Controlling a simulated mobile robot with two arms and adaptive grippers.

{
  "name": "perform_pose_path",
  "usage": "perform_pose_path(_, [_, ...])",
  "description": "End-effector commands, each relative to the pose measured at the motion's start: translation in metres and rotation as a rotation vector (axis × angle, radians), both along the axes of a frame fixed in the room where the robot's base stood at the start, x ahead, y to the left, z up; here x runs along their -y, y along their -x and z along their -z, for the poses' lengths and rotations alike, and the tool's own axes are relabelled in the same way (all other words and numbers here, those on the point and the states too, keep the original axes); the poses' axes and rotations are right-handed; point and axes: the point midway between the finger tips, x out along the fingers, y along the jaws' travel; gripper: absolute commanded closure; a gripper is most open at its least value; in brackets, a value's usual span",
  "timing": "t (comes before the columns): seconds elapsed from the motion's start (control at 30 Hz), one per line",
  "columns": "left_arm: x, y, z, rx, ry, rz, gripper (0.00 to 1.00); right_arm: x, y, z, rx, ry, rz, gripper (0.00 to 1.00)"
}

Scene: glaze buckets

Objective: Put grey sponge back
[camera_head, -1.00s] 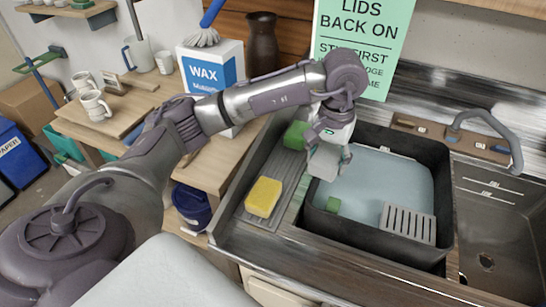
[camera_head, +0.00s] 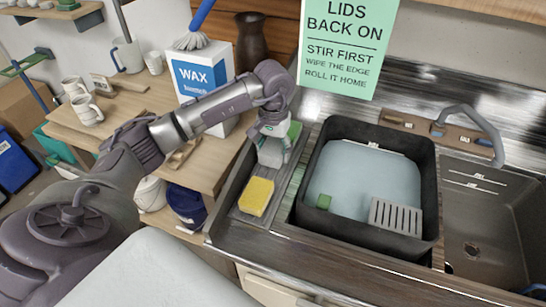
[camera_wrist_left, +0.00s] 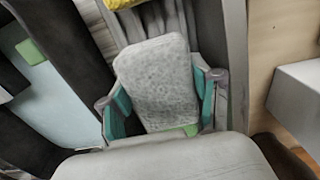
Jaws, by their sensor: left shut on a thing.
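My left gripper (camera_head: 274,136) is shut on the grey sponge (camera_head: 269,155), above the far part of the ribbed grey rack (camera_head: 247,218) left of the basin. In the left wrist view the grey sponge (camera_wrist_left: 155,80) sits between the teal fingers of my left gripper (camera_wrist_left: 162,103). I cannot tell whether the sponge touches the rack. A yellow sponge (camera_head: 257,196) lies on the rack's near part. A green sponge (camera_head: 295,131) shows partly behind my gripper. My right gripper is not in view.
A black basin (camera_head: 428,185) of pale blue liquid stands right of the rack, with a small green block (camera_head: 323,202) and a slotted grey plate (camera_head: 396,217). A wax box (camera_head: 190,78) and a dark vase (camera_head: 250,40) stand behind my arm.

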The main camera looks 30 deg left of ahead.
Motion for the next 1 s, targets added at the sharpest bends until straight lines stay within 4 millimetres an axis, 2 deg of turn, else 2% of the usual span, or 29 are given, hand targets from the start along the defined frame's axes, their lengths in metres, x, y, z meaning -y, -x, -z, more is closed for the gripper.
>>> perform_pose_path(0.3, [0.000, 0.001, 0.038, -0.003, 0.001, 0.000, 0.75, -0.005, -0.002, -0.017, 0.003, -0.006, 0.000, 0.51])
perform_pose_path(0.7, [-0.001, 0.000, 0.045, 0.000, -0.001, 0.000, 0.75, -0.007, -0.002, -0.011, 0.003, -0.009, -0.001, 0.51])
perform_pose_path(0.73, [-0.001, 0.000, 0.043, 0.000, -0.001, 0.000, 0.32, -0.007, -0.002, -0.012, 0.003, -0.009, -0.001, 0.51])
perform_pose_path(0.77, [-0.001, 0.000, 0.042, 0.000, -0.001, 0.000, 0.27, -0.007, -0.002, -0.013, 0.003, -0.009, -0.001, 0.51])
perform_pose_path(1.0, [0.000, 0.001, 0.042, -0.001, 0.000, 0.000, 0.26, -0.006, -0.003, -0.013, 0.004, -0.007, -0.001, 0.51])
